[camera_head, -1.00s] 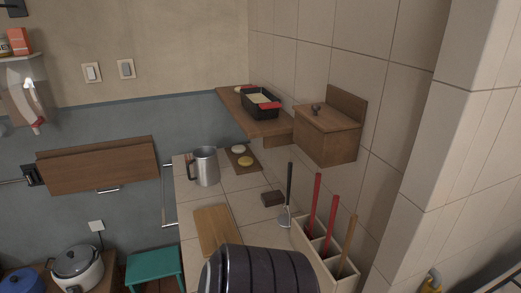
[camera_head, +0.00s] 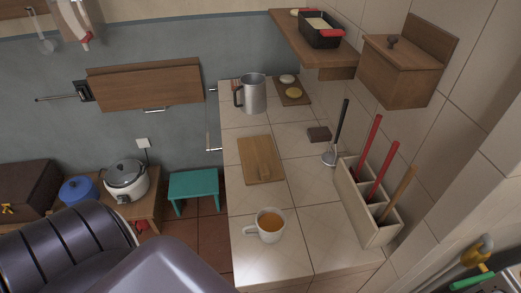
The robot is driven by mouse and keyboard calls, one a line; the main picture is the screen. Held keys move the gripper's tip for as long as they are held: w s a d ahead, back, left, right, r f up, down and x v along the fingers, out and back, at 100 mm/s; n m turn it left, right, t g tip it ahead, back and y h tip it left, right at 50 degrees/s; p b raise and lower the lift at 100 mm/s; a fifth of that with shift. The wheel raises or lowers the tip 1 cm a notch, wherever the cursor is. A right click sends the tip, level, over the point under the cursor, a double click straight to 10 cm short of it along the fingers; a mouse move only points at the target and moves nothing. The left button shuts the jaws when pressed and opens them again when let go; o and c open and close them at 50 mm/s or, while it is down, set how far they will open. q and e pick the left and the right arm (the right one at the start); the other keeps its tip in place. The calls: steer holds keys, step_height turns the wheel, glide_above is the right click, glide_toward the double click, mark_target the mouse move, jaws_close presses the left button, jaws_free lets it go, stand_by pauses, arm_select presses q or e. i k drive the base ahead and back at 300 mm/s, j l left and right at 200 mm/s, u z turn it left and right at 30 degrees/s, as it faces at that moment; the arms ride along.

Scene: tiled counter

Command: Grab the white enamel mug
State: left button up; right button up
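A white mug (camera_head: 267,226) holding a brown-orange drink stands upright on the near part of the tiled counter (camera_head: 318,236). Its handle points left. A taller metal pitcher (camera_head: 253,94) with a dark handle stands at the far end of the counter. Dark, shiny rounded parts of my own arm fill the lower left of the head view, left of the mug and apart from it. Neither gripper's fingers show.
A wooden board (camera_head: 261,161) lies behind the mug. A divided utensil holder (camera_head: 366,205) with long-handled tools stands to the right. A small dark block (camera_head: 319,134) lies beyond. A teal stool (camera_head: 194,187) stands left of the counter. Tile around the mug is clear.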

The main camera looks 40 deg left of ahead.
mark_target(271, 223)
steer(key=u, duration=1.05)
steer(key=j+z, duration=0.1)
steer(key=z, duration=0.35)
